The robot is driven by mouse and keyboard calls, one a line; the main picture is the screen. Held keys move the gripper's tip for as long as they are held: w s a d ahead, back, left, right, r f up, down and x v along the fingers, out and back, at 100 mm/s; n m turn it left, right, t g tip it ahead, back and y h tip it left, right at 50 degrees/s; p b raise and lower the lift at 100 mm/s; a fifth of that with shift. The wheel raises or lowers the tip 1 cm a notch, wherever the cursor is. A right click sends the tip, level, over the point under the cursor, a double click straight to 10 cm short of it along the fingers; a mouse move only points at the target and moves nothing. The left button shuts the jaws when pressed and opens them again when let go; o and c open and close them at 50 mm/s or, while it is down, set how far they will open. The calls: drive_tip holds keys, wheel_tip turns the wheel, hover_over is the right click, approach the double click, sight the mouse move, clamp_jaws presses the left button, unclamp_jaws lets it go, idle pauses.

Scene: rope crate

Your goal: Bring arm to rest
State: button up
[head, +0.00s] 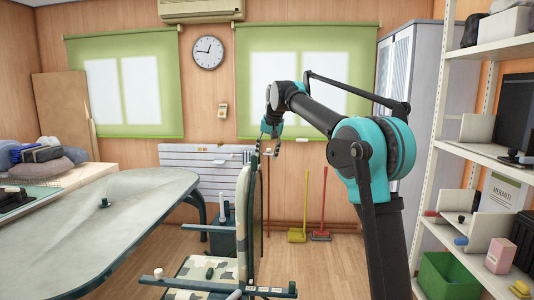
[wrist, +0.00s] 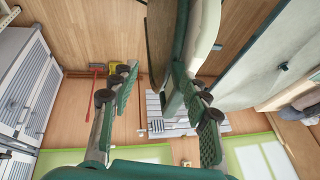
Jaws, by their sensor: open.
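My arm reaches forward from the right side of the head view, with its gripper raised near the far wall, above the chair. My gripper (head: 267,148) points downward and looks empty. In the wrist view my gripper (wrist: 155,74) has its two fingers spread apart, with nothing held between them. The edge of the chair back (wrist: 160,40) shows between and beyond the fingers; I cannot tell how close it is.
A camouflage-seat chair (head: 205,271) stands below my gripper. A grey-topped table (head: 110,225) fills the left. Shelves (head: 490,153) with a green bin (head: 448,276) stand close on the right. A yellow dustpan (head: 297,235) and red broom (head: 321,235) lean at the wall.

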drive_tip(key=s+d+f+h, duration=0.1)
drive_tip(key=s+d+f, duration=1.4)
drive_tip(key=d+f, duration=0.25)
drive_tip(key=s+d+f, duration=0.3)
drive_tip(key=s+f, duration=0.3)
drive_tip(key=s, duration=0.3)
drive_tip(key=s+d+f, duration=0.4)
drive_tip(key=s+f, duration=0.3)
drive_tip(key=s, duration=0.2)
drive_tip(key=s+d+f+h, duration=0.1)
drive_tip(key=s+d+f, duration=0.3)
drive_tip(key=s+f, duration=0.3)
drive_tip(key=s, duration=0.3)
drive_tip(key=shift+f, duration=0.2)
